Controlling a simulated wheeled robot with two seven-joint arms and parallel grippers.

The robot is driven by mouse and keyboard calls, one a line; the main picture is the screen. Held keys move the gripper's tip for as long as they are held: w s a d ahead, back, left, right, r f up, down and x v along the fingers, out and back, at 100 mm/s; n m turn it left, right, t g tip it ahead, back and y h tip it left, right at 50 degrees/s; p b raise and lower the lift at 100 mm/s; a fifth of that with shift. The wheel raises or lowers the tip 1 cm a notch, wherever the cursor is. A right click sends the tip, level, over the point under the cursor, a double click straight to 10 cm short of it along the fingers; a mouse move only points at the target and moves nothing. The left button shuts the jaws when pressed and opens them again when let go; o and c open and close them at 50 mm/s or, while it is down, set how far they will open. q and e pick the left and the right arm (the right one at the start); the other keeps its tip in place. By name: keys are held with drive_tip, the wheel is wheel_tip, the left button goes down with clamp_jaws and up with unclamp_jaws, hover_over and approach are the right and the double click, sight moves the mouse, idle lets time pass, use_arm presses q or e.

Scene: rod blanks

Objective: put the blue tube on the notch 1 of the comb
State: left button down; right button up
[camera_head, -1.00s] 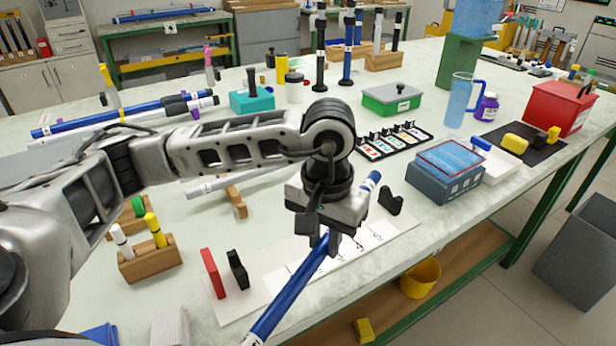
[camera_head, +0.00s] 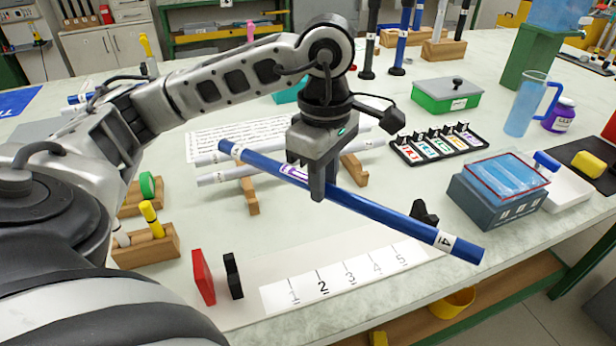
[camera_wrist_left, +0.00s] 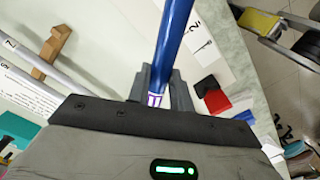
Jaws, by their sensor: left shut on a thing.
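The blue tube (camera_head: 375,205) has white end bands, one marked 4, and a purple-and-white label near the jaws. My left gripper (camera_head: 316,190) is shut on it near its middle and holds it above the table, slanting from upper left to lower right. In the left wrist view the tube (camera_wrist_left: 178,35) runs up from between the fingers (camera_wrist_left: 160,92). I cannot tell for sure which thing is the comb. A strip numbered 1 to 5 (camera_head: 335,281) lies on the table below the tube. My right gripper is not in view.
White tubes (camera_head: 225,177) lie on wooden supports (camera_head: 250,196) behind the held tube. A red block (camera_head: 203,277) and a black block (camera_head: 233,276) stand left of the numbered strip. A black notched piece (camera_head: 423,213) stands behind the tube's right part. A blue-grey box (camera_head: 498,195) is at right.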

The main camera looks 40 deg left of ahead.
sight(303, 184)
use_arm(q)
drive_tip(key=a+n, duration=0.1)
drive_tip(key=n, duration=0.1)
drive_tip(key=s+r+n, duration=0.1)
drive_tip(key=n, duration=0.1)
drive_tip(key=a+n, duration=0.1)
drive_tip(key=n, duration=0.2)
drive_tip(key=shift+s+a+r+b, duration=0.25)
drive_tip(key=shift+a+b, duration=0.1)
drive_tip(key=w+a+f+n, duration=0.1)
drive_tip(key=w+a+f, duration=0.2)
drive_tip(key=w+a+f+n, duration=0.1)
drive_tip(key=w+a+f, duration=0.2)
drive_tip(key=w, duration=0.1)
drive_tip(key=w+a+f+n, duration=0.2)
drive_tip(key=w+a+f, duration=0.1)
drive_tip(key=shift+w+a+p, duration=0.15)
drive_tip(key=shift+w+p, duration=0.1)
drive_tip(key=shift+p, duration=0.1)
drive_tip(key=shift+f, duration=1.5)
